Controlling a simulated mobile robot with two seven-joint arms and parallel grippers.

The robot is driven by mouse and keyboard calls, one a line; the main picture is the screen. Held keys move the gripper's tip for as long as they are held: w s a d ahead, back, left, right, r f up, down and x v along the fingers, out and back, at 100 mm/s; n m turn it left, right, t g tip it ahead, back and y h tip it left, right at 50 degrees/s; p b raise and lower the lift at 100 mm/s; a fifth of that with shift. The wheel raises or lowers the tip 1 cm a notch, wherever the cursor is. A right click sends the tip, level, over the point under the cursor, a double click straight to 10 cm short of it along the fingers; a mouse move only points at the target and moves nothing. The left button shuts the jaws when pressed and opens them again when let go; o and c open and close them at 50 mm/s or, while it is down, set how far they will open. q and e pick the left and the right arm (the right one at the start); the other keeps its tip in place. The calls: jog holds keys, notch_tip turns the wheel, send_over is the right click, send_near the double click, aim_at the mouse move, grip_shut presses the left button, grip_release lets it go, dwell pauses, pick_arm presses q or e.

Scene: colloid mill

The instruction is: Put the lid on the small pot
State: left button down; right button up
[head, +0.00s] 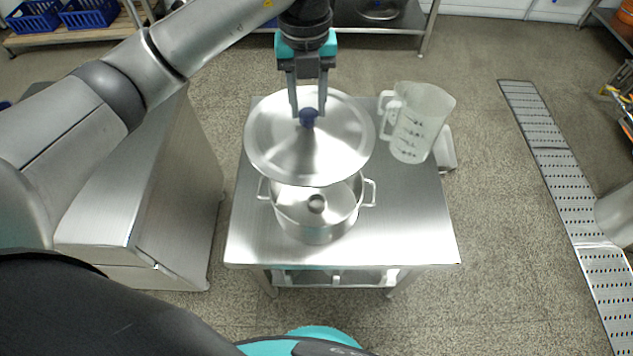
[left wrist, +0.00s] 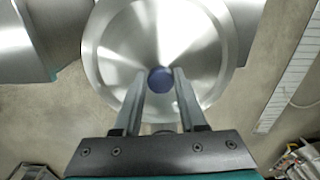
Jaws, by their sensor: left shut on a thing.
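The round steel lid (head: 270,140) with a dark blue knob (head: 308,118) is held up by my left gripper (head: 308,112), whose fingers are shut on the knob. In the left wrist view the lid (left wrist: 115,50) and its knob (left wrist: 160,79) show between the fingertips (left wrist: 160,82). The small pot (head: 318,228) is steel with two side handles and stands on the steel table. The lid covers the pot's far part in the head view and appears above it. Something round shows inside the pot. My right gripper is not in view.
A clear measuring jug (head: 415,125) stands right of the lid on the table (head: 410,225), with a small tray (head: 446,150) beside it. A steel cabinet (head: 150,200) is at the left. The table's right front is clear. A perforated metal strip (head: 560,180) lies farther right.

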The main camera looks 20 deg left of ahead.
pick_arm(q)
jog(key=n, duration=0.1)
jog(key=r+n, duration=0.1)
jog(key=n, duration=0.1)
jog(key=shift+w+d+r+n, duration=0.2)
jog(key=shift+w+r+n, duration=0.05)
jog(key=shift+w+n, duration=0.15)
jog(key=n, duration=0.2)
jog(key=r+n, duration=0.1)
jog(key=n, duration=0.1)
jog(key=shift+w+d+r, duration=0.1)
jog(key=shift+w+d, duration=0.1)
jog(key=shift+w, duration=0.15)
notch_tip(320, 180, down, 21)
jog(key=b, duration=0.4)
jog(key=shift+b, duration=0.35)
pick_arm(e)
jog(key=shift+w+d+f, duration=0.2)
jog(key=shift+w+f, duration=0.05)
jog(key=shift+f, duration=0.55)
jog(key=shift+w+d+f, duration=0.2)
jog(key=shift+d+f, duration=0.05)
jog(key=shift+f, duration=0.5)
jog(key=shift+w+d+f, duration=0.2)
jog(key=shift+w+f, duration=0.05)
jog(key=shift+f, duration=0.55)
